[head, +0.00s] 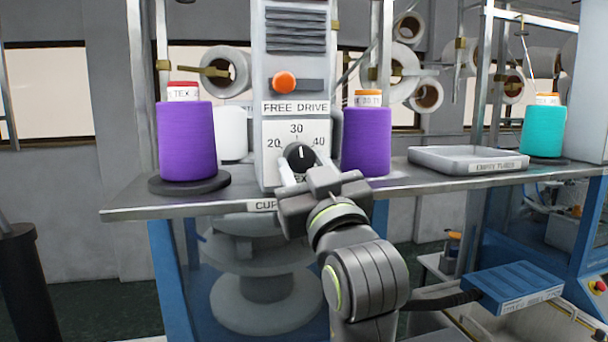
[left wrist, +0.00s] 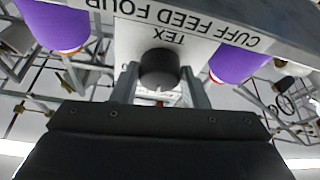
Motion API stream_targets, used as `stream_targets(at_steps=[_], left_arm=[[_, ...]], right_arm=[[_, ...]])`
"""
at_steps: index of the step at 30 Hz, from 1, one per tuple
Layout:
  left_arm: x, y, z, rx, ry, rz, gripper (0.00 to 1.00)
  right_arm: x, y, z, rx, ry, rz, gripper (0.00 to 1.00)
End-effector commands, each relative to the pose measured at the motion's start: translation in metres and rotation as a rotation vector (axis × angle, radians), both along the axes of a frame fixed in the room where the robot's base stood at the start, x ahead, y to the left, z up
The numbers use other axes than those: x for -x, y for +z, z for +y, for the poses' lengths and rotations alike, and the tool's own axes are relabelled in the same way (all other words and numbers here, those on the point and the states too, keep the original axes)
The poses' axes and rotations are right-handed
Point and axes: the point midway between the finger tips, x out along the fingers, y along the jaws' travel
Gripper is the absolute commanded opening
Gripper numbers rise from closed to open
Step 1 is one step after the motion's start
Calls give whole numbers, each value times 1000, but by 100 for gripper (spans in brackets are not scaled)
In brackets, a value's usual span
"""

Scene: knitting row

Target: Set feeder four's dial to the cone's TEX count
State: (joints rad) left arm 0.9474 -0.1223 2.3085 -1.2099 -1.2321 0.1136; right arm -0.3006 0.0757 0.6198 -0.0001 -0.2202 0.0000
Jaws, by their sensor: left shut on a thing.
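The feeder dial (head: 299,157) is a black knob on a white plate marked 20, 30 and 40, with its white pointer upright toward 30. My left gripper (head: 303,165) is shut on the dial, one finger on each side. The left wrist view shows the knob (left wrist: 160,68) between the fingers, under lettering that reads CUFF FEED FOUR. A purple cone (head: 187,142) with a red-topped tube stands left of the feeder; its TEX number is not clear. Another purple cone (head: 366,142) with an orange-topped tube stands right; its label seems to read 30. My right gripper is out of view.
An orange knob (head: 284,82) sits above the FREE DRIVE label. A grey tray (head: 425,163) marked EMPTY TUBES and a teal cone (head: 544,132) stand farther right on the shelf. The right purple cone is close beside the dial plate.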

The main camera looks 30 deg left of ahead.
Motion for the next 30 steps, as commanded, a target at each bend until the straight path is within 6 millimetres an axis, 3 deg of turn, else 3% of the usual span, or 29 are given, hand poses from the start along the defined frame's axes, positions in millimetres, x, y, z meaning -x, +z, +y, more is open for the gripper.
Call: stream_targets(at_steps=[15, 30], left_arm=[[-4, 0, -4, 306, 1, -361, 17], [-6, 4, -5, 526, 1, -617, 17]], right_arm=[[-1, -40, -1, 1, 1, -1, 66], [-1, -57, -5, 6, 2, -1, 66]])
